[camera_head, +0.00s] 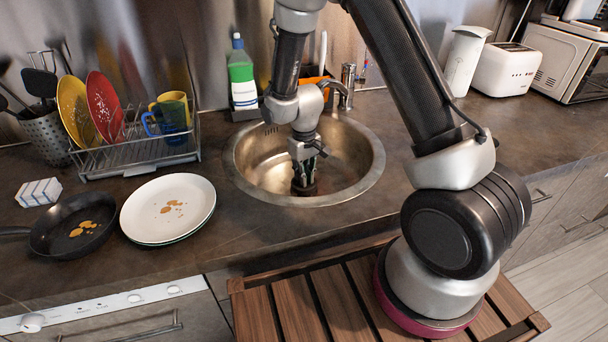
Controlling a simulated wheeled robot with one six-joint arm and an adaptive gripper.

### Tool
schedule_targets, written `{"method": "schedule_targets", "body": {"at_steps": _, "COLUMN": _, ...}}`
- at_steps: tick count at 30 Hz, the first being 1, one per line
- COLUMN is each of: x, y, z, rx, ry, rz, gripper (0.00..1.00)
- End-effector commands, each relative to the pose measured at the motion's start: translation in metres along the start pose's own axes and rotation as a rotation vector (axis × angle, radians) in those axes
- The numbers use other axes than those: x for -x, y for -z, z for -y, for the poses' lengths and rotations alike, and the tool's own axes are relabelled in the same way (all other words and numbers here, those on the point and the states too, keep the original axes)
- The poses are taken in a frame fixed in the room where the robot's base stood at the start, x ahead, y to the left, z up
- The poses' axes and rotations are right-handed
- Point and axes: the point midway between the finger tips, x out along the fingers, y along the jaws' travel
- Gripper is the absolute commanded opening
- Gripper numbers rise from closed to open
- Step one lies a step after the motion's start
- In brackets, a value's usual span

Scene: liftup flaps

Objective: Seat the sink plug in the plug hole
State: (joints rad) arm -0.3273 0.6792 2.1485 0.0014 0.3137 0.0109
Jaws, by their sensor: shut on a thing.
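The round metal sink (246,161) is set in the dark countertop. My gripper (304,180) points down inside the sink bowl, low and near the front of the basin. It is shut on a small dark thing, which looks like the sink plug (304,189), at its fingertips. The plug hole cannot be made out; the gripper and plug may cover it. I cannot tell whether the plug touches the sink floor.
A tap (345,90) stands behind the sink, with a green bottle (242,78) at back left. A dish rack (140,155), stacked plates (168,208) and a pan (72,228) are left. Counter right of the sink is mostly clear, with a toaster (505,70) farther back.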

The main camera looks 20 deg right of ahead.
Motion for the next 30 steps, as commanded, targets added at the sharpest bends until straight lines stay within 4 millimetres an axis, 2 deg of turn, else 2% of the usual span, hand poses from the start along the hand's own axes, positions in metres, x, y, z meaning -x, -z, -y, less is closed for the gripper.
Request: {"method": "schedule_targets", "body": {"at_steps": 30, "x": -0.025, "y": 0.000, "z": 0.000, "rx": 0.000, "ry": 0.000, "rz": 0.000, "gripper": 0.00}}
